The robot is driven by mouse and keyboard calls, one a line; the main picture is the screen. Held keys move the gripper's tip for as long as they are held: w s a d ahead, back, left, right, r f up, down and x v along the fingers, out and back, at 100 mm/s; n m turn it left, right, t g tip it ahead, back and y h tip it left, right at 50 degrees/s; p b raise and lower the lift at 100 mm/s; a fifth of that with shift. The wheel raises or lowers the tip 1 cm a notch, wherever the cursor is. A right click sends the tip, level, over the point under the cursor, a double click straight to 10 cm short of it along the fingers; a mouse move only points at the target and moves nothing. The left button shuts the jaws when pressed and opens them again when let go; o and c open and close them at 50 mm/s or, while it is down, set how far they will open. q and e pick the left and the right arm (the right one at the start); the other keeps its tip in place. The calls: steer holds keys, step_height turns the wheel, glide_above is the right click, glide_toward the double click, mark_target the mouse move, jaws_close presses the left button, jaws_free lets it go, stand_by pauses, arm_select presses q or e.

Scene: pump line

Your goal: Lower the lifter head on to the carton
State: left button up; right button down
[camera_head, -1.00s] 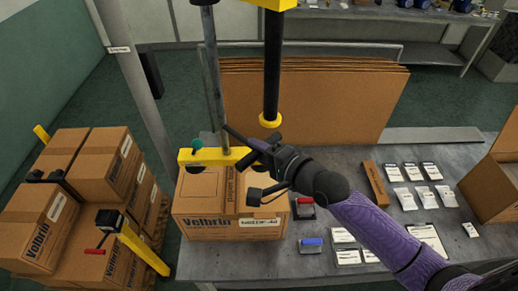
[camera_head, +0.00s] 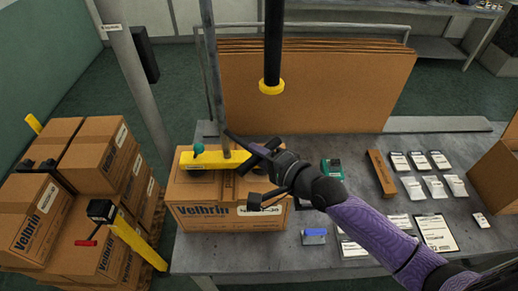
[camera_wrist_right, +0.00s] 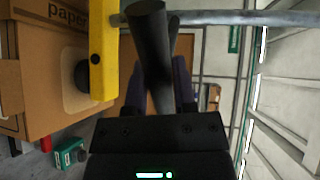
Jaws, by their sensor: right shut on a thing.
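The carton (camera_head: 232,215), brown and marked Velbrin, stands on the grey table. The lifter head is a yellow bar (camera_head: 208,162) with a teal knob on top and a grey pole rising from it. It lies level over the carton's top. In the right wrist view, a dark round pad (camera_wrist_right: 84,78) under the yellow bar (camera_wrist_right: 104,50) faces a pale patch on the carton (camera_wrist_right: 40,75). They look close; I cannot tell whether they touch. My right gripper (camera_head: 262,157) is shut on the head's black handle (camera_wrist_right: 150,50). My left gripper is not in view.
Stacked cartons (camera_head: 85,165) stand on a pallet at the left, beside a yellow post (camera_head: 135,240). A black tube with a yellow collar (camera_head: 271,87) hangs behind the carton. Flat cardboard sheets (camera_head: 320,95) stand at the back. Labels (camera_head: 437,232) and small boxes lie to the right.

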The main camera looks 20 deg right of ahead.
steer(key=shift+f, duration=0.5)
steer(key=shift+r, duration=0.1)
steer(key=shift+c, duration=2.2)
jaws_free()
steer(key=shift+r, duration=0.1)
steer(key=v, duration=1)
steer(key=shift+p, duration=0.3)
